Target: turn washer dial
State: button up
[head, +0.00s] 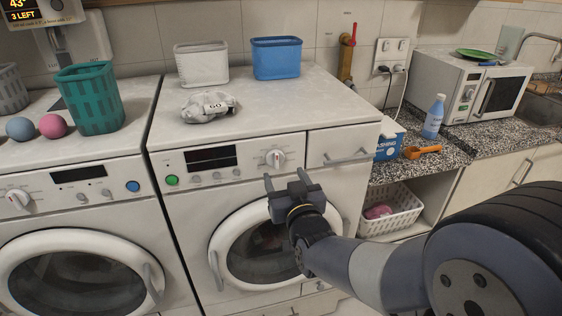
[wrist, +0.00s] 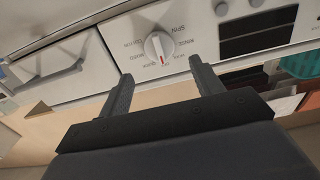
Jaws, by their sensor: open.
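The washer dial (head: 275,158) is a round white knob on the front panel of the right washer (head: 190,245). In the wrist view the dial (wrist: 159,46) shows a red mark toward the bottom, with printed words around it. My gripper (head: 289,182) is open and empty, its two fingers pointing up toward the panel just below the dial. In the wrist view my gripper (wrist: 160,82) has its fingers spread to either side of the dial's lower edge, apart from it. A second washer (head: 72,243) at left has its own white dial (head: 17,200).
A green button (head: 171,180) and a dark display (head: 211,158) sit left of the dial; a drawer handle (head: 347,157) is to its right. The round door (head: 262,247) is below. A crumpled cloth (head: 209,106) and two baskets, white (head: 201,65) and blue (head: 276,59), stand on top.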

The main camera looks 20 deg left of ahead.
aim_at(277, 161)
jog(key=p+x, duration=0.1)
jog(key=x, duration=0.5)
jog(key=shift+w+a, duration=0.1)
jog(key=shift+w, duration=0.1)
jog(key=c, duration=0.9)
jog(key=shift+c, duration=0.2)
